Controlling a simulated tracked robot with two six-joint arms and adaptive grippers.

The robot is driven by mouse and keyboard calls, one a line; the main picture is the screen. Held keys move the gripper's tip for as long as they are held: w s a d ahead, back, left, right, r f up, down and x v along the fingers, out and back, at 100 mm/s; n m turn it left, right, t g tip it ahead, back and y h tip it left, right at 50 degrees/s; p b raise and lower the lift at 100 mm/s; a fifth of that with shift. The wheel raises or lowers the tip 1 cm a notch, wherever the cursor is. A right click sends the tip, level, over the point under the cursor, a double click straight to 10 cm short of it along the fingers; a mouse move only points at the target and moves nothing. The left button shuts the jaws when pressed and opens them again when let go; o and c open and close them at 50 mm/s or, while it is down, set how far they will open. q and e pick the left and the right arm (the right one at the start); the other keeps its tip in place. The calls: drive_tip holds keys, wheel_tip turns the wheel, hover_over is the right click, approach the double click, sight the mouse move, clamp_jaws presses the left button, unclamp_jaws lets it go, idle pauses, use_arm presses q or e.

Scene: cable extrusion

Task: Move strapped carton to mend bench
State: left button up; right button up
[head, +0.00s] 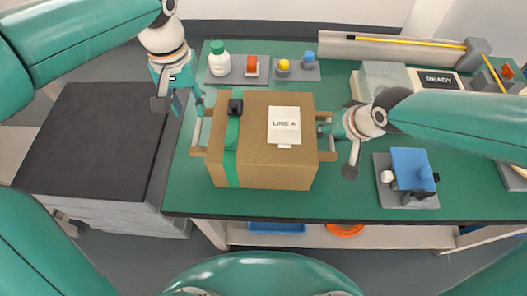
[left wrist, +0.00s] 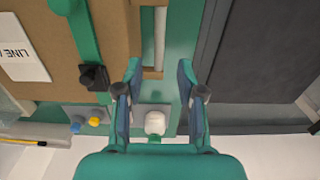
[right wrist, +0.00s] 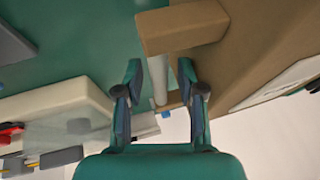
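The strapped carton (head: 262,165) is a brown box with a green strap (head: 231,150), a black buckle (head: 235,107) and a white "LINE A" label (head: 284,125). It sits on the front of the green-topped bench (head: 345,205). Each side has a handle with a pale bar between brown blocks; the left bar (left wrist: 160,38) and right bar (right wrist: 187,75) show in the wrist views. My left gripper (head: 181,103) is open beside the carton's back left, apart from the handle. My right gripper (head: 338,148) is open close to the right handle; contact cannot be told. No mend bench label shows.
A dark-topped grey table (head: 92,140) stands left of the green bench, its top clear. Behind the carton are a white bottle (head: 219,63) and small coloured parts on a tray. A blue fixture (head: 411,170) and a "READY" sign (head: 438,80) are to the right.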

drive_tip(key=shift+r, duration=0.15)
drive_tip(key=shift+s+d+r, duration=0.1)
drive_tip(key=shift+r, duration=0.15)
use_arm(q)
wheel_tip(320, 180, up, 3)
drive_tip(key=shift+f, duration=0.15)
use_arm(e)
drive_tip(key=v, duration=1.1)
drive_tip(key=shift+s, duration=0.1)
